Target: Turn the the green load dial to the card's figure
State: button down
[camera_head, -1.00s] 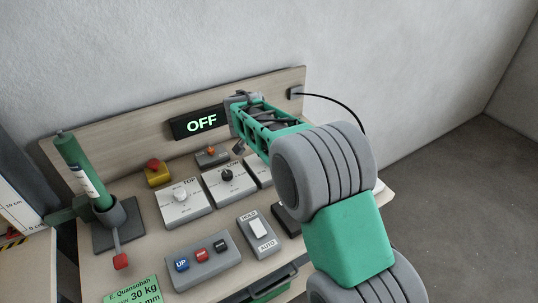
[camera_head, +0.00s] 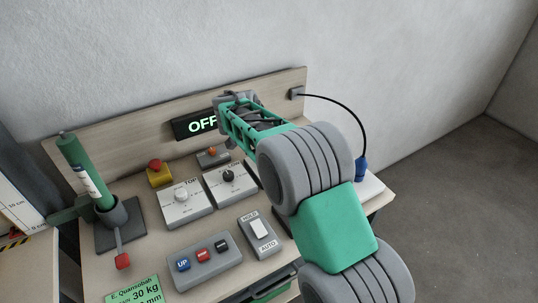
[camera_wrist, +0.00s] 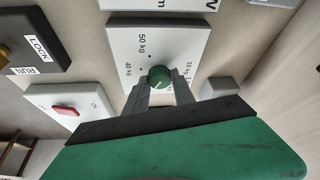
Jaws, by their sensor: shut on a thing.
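The green load dial (camera_wrist: 159,74) is a small round knob on a white plate (camera_wrist: 122,45) in the wrist view. The plate is marked "50 kg" and "40 kg" at the left and what looks like "10 kg" at the right. My gripper (camera_wrist: 160,84) has its two grey fingers on either side of the knob and is shut on it. In the head view my arm hides the dial and the fingertips. The green card (camera_head: 134,291) lies at the bottom left of the head view and reads "30 kg"; its lower part is cut off.
The TOP (camera_head: 185,203) and LOW (camera_head: 229,182) dial boxes stand left of my arm. A HOLD/AUTO switch (camera_head: 258,235) and a button box (camera_head: 204,262) are in front. In the wrist view, a red-switch box (camera_wrist: 66,111) is at left.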

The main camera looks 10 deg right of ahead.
jog(key=c, duration=1.1)
grip_release()
jog(key=shift+d, duration=0.1)
jog(key=shift+o, duration=0.2)
jog(key=v, duration=0.8)
jog(key=shift+w, duration=0.15)
